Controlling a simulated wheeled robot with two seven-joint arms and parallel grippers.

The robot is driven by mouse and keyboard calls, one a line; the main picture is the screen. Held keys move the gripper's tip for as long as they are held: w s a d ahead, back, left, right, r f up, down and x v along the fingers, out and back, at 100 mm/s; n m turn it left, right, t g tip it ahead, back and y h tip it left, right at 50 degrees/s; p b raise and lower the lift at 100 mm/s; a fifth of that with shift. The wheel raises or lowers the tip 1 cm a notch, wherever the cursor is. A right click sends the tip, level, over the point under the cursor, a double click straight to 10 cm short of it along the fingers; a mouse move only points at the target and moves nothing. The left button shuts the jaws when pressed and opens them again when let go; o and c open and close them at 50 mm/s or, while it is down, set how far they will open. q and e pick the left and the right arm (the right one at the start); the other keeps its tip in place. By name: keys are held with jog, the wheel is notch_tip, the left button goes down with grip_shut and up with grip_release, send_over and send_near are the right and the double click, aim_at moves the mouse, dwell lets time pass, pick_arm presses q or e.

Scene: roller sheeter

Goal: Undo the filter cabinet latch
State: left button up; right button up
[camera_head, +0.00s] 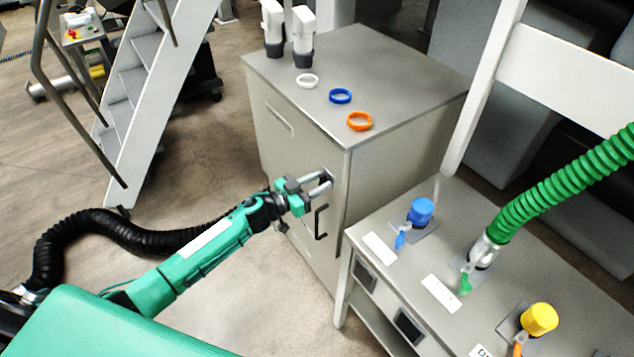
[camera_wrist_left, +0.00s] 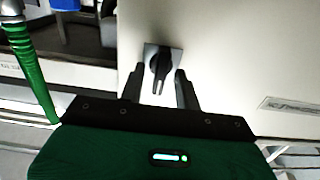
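The filter cabinet (camera_head: 290,150) is a grey box with a door on its front face. Its latch (camera_wrist_left: 160,66) is a black turn knob on a square metal plate, with its narrow end pointing down in the left wrist view. In the head view the latch plate (camera_head: 328,176) is partly hidden by my fingers. My left gripper (camera_head: 323,184) is at the door in front of the latch. Its two fingers are apart, one on each side of the knob in the left wrist view (camera_wrist_left: 158,82). I cannot tell whether they touch it. My right gripper is out of view.
A black door handle (camera_head: 320,222) sits just below the gripper. A bench (camera_head: 440,290) with capped ports and a green hose (camera_head: 570,182) stands at right. A black hose (camera_head: 110,226) lies left.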

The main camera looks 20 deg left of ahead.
pick_arm(q)
jog(key=c, duration=0.6)
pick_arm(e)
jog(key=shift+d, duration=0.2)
